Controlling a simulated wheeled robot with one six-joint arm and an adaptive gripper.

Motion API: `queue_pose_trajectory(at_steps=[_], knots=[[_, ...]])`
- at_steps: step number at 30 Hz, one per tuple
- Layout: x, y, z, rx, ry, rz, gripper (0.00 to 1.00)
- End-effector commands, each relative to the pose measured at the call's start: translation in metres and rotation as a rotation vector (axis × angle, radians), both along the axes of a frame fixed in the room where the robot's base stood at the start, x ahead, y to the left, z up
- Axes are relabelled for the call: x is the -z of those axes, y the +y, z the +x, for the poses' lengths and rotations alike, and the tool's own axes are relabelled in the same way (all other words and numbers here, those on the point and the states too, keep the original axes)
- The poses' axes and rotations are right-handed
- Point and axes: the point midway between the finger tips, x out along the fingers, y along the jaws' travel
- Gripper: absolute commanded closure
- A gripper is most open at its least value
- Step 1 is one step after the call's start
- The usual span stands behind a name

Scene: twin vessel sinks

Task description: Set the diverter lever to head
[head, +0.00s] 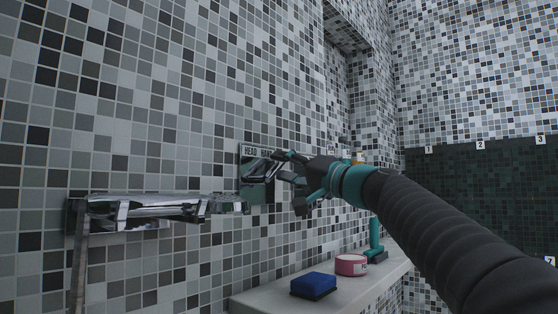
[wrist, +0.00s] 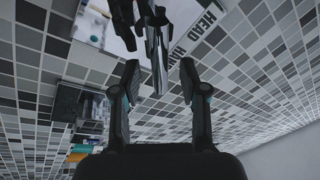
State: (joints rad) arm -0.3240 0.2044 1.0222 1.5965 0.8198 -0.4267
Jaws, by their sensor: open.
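A shiny plate (head: 256,192) is fixed on the tiled wall, with the words HEAD and HAND along its top edge. The plate with these labels also shows at the top of the wrist view (wrist: 195,22). The chrome diverter lever (wrist: 155,48) stands out from the plate; in the wrist view its tip reaches down to between my fingertips. My gripper (wrist: 160,78) is open, with one finger on each side of the lever tip. I cannot tell whether either finger touches it. In the head view my gripper (head: 288,178) is at the plate's right side and hides part of it.
A chrome shower mixer bar (head: 150,208) sticks out at left. Below, a ledge (head: 262,299) bears a blue sponge (head: 313,286), a pink tin (head: 351,265) and a teal object (head: 376,242). Numbered tags (head: 480,145) line the dark wall panel at right.

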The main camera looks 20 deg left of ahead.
Motion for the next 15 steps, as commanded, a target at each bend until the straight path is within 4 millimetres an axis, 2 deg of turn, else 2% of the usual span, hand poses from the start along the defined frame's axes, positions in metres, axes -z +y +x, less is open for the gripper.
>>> queue_pose_trajectory(at_steps=[6, 15], knots=[[-0.005, 0.016, 0.006, -0.001, 0.0, 0.001, 0.57], [-0.005, 0.017, 0.007, 0.001, 0.0, 0.001, 0.57]])
